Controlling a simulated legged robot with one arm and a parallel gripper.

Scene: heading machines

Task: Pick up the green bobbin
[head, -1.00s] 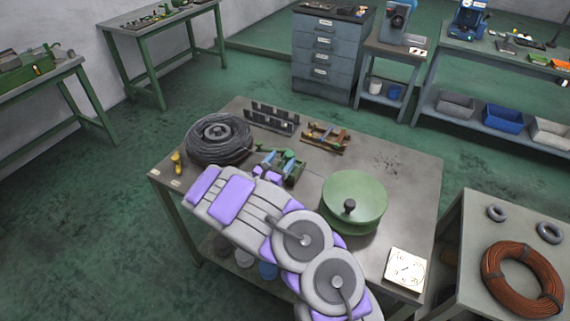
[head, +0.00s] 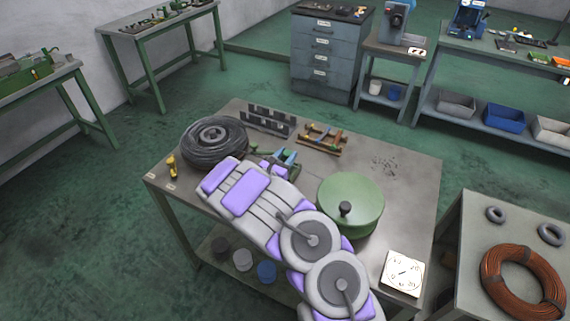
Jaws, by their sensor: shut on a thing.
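A large round green bobbin (head: 365,193) with a dark knob on top stands on the right half of the near metal table (head: 408,178). My white and purple arm passes in front of its lower left edge. The end of my arm lies over the table's left half. Small purple parts of my gripper (head: 268,170) show beside a small green device with a blue part (head: 287,158). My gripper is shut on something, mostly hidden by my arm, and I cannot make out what. No jaw shows around the large bobbin.
A dark wire coil (head: 213,142), a black slotted rack (head: 268,121) and a small wooden rack (head: 322,138) lie along the back of the table. A yellow item (head: 171,166) is at the left corner, a white dial plate (head: 403,273) at the right front. A side table holds a copper coil (head: 522,280).

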